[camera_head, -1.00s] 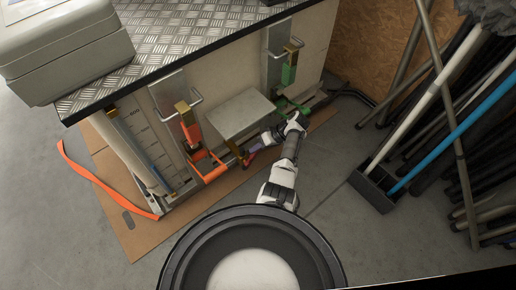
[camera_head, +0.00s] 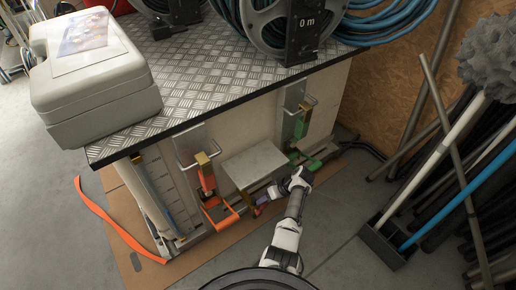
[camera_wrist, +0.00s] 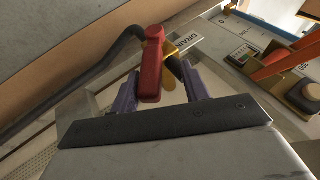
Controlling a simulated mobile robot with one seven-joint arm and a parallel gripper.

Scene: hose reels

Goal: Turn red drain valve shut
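The red drain valve handle (camera_wrist: 152,64) is in the middle of the wrist view, with a brass part (camera_wrist: 176,66) beside it and a "DRAIN" label (camera_wrist: 188,41) behind. My gripper (camera_wrist: 158,88) is open, with one purple finger on each side of the red handle. Gaps show at both sides, so the fingers do not appear closed on it. In the head view my gripper (camera_head: 262,199) is low in front of the cabinet, below the grey box-like plate (camera_head: 254,163). The valve is too small and covered to read clearly there.
An orange bracket (camera_head: 221,214) stands left of my gripper and a green one (camera_head: 309,163) right of it. A grey case (camera_head: 95,85) and hose reel (camera_head: 283,25) sit on the checker-plate top (camera_head: 205,93). Brooms and poles (camera_head: 440,170) lean at the right.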

